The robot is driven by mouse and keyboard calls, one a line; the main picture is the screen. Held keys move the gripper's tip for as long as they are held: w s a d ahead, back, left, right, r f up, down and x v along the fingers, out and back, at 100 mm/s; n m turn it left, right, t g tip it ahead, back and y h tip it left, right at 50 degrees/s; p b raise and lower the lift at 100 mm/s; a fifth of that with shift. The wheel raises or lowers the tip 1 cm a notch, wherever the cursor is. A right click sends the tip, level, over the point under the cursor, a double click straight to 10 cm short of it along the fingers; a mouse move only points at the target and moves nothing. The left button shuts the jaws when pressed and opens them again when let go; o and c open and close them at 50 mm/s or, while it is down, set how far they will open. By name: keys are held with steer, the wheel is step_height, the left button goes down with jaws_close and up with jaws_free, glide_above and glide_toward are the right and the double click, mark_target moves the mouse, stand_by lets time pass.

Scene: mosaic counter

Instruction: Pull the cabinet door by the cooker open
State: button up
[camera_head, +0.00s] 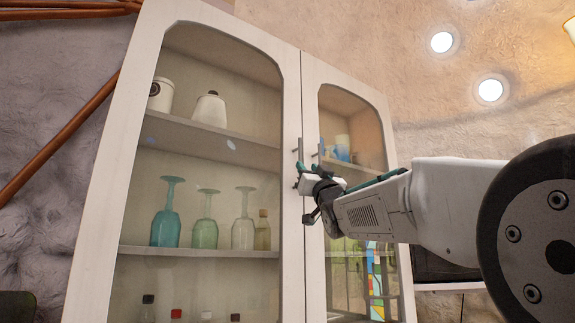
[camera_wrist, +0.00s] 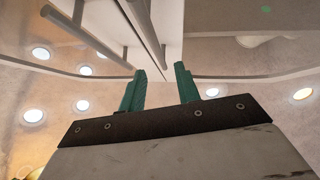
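A tall white cabinet has two glass doors, the left door (camera_head: 292,120) and the right door (camera_head: 310,85), both shut. Each has an upright bar handle at the middle seam: the left handle (camera_head: 300,148) and the right handle (camera_head: 321,149). My gripper (camera_head: 306,186) is just in front of the seam, at the lower ends of the handles. In the wrist view my gripper (camera_wrist: 161,70) has its two green fingers apart. A handle bar (camera_wrist: 143,30) runs down towards the gap between them; I cannot tell whether it touches a finger. A second bar (camera_wrist: 88,38) lies left of the fingers.
Behind the left glass stand glasses (camera_head: 204,220), jars (camera_head: 209,110) and small bottles on shelves. My arm crosses in front of the right door from the right. A dark appliance (camera_head: 440,265) is partly hidden beyond the cabinet's right side. Wooden poles (camera_head: 60,140) lean at the left.

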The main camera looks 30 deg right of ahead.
mark_target(301, 159)
steer(key=x, duration=0.7)
steer(key=shift+w+r, duration=0.15)
jaws_close()
